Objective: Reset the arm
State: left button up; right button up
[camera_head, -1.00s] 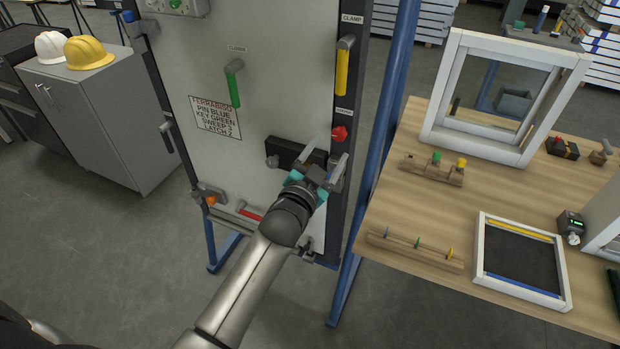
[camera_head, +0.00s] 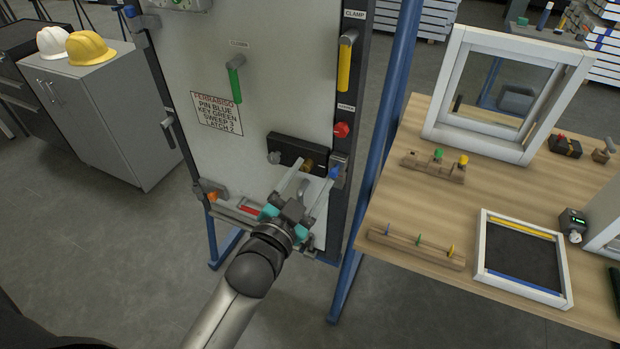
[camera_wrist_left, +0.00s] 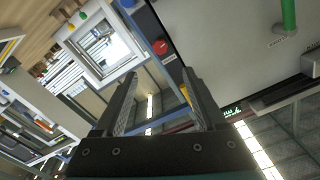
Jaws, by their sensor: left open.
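My left gripper (camera_head: 308,190) is open and empty in front of the lower part of a grey panel door (camera_head: 285,90). Its fingers point up toward a black lock block (camera_head: 297,152) with a brass piece on it. A blue knob (camera_head: 334,173) sits on the frame beside the right fingertip; I cannot tell if they touch. In the left wrist view both fingers (camera_wrist_left: 160,100) stand apart with nothing between them. The right gripper is not in view.
A green handle (camera_head: 234,82), yellow clamp handle (camera_head: 344,66) and red knob (camera_head: 341,130) stick out from the panel. A wooden table (camera_head: 390,215) stands right, past a blue post (camera_head: 392,100), holding frames and peg racks. A grey cabinet (camera_head: 105,120) stands left.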

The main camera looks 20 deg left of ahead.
pick_arm(q)
jog(key=s+f+n+g+b, duration=0.1)
jog(key=s+f+g+b, duration=0.2)
jog(key=f, duration=1)
jog(key=s+d+f+g+b, duration=0.1)
jog(key=s+f+g, duration=0.3)
jog(key=f, duration=0.8)
jog(key=s+f+n+g+b, duration=0.1)
jog(key=s+f+g+b, duration=0.3)
jog(key=f, duration=0.9)
jog(key=s+f+g+b, duration=0.1)
jog(key=s+f+g, duration=0.1)
jog(key=s+f, duration=0.5)
jog(key=s+a+f+g+b, duration=0.1)
jog(key=s+f, duration=0.5)
jog(key=s, duration=0.6)
jog(key=s+a+f+n+g+b, duration=0.1)
jog(key=s+f+g, duration=0.2)
jog(key=s+f, duration=0.4)
jog(key=s, duration=0.3)
jog(key=shift+a+f+y+b, duration=0.25)
jog(key=shift+f+y+b, duration=0.05)
jog(key=shift+f+b, duration=0.05)
